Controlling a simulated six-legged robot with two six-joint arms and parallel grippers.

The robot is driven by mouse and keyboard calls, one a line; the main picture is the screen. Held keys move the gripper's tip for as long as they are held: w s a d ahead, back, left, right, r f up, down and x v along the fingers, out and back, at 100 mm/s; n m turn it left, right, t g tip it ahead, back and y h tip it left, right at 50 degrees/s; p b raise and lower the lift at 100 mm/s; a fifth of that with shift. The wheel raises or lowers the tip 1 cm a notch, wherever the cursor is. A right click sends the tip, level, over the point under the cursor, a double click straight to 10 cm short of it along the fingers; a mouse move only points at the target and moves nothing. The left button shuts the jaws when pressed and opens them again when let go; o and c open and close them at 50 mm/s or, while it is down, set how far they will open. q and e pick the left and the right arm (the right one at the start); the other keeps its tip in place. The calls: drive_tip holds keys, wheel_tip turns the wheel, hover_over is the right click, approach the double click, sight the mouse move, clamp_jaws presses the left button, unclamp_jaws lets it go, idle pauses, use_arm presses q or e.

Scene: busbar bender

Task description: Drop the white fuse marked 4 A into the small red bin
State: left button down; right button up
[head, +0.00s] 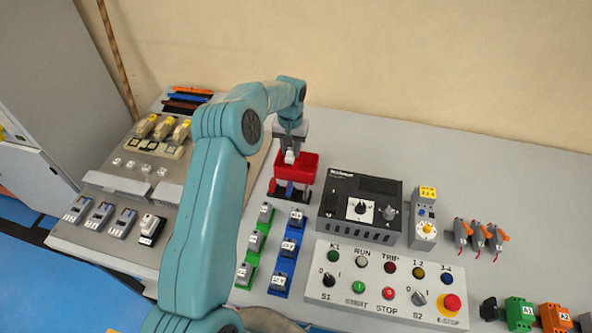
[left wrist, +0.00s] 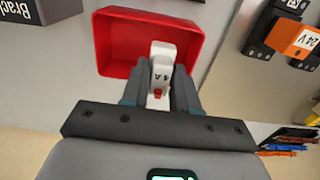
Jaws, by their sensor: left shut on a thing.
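The white fuse marked 4 A (left wrist: 162,60) shows clearly in the left wrist view, between the fingers of my left gripper (left wrist: 160,88). In the head view my left gripper (head: 290,153) points down with the fuse's pale body (head: 289,157) at its tips. The gripper is shut on the fuse. The small red bin (head: 309,164) is right at the fuse; in the left wrist view the red bin (left wrist: 117,48) lies behind it, its open inside facing the camera. The fuse overlaps the bin's opening and near rim there. My right gripper is not in view.
A black controller box (head: 350,188) stands right of the bin. Fuse holders on green (head: 253,248) and blue (head: 285,258) bases are in front. A push-button panel (head: 385,284) lies at front right. A sloped panel (head: 120,190) is left. The table behind the controller is clear.

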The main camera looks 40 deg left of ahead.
use_arm(q)
drive_tip(key=shift+a+f, duration=0.15)
drive_tip(key=shift+f, duration=0.25)
drive_tip(key=shift+r, duration=0.1)
drive_tip(key=c, duration=1.3)
unclamp_jaws()
drive_tip(key=shift+d, duration=0.25)
drive_tip(key=o, duration=0.5)
drive_tip(key=shift+w, duration=0.1)
drive_tip(key=shift+a, duration=0.15)
